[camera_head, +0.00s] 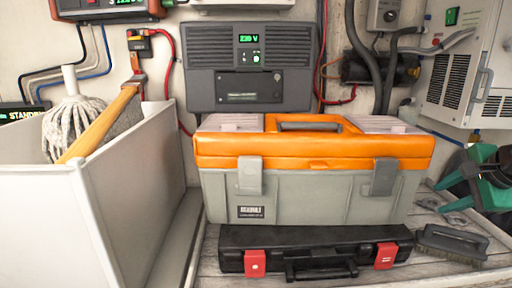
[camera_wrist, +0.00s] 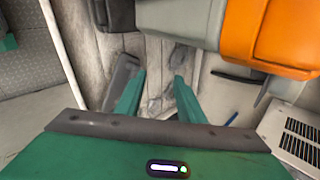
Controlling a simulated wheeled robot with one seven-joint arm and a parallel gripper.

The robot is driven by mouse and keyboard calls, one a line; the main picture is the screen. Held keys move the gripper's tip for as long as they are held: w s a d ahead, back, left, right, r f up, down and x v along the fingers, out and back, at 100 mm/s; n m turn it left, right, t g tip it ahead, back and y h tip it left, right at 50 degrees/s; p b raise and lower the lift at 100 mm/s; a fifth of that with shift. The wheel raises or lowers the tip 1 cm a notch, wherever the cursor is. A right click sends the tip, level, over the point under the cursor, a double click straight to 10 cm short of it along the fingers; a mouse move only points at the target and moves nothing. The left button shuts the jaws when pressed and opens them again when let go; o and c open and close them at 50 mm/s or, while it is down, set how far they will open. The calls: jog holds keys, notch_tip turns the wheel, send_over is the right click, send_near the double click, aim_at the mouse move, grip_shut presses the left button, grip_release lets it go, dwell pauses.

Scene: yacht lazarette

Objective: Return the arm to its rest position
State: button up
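My gripper (camera_head: 478,180) shows green at the right edge of the head view, beside the toolbox and above the right end of the bench. In the wrist view its two green fingers (camera_wrist: 160,84) stand apart with nothing held between them. Beyond the fingers lie the wooden boards of the bench, with a grey brush (camera_wrist: 122,78) by the left finger. The rest of my arm is outside the head view.
An orange-and-grey toolbox (camera_head: 310,192) stands behind a black case with red latches (camera_head: 315,240). A brush (camera_head: 452,243) and metal shackles (camera_head: 455,218) lie at right. A white bin (camera_head: 130,200) holds a mop (camera_head: 75,120). A white vented unit (camera_head: 465,75) hangs above my gripper.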

jog(key=s+a+f+n+g, duration=0.2)
jog(key=s+f+n+g, duration=0.2)
jog(key=s, duration=0.7)
jog(key=s+a+f+n+g, duration=0.3)
jog(key=s+f+n+g, duration=0.1)
jog(key=s+f+n, duration=0.3)
jog(key=s+n, duration=0.2)
jog(key=s, duration=0.2)
jog(key=shift+f+y, duration=0.3)
jog(key=shift+f, duration=0.1)
jog(key=shift+w+f, duration=0.25)
jog(key=shift+w, duration=0.4)
jog(key=shift+c, duration=0.5)
jog(key=shift+d, duration=0.1)
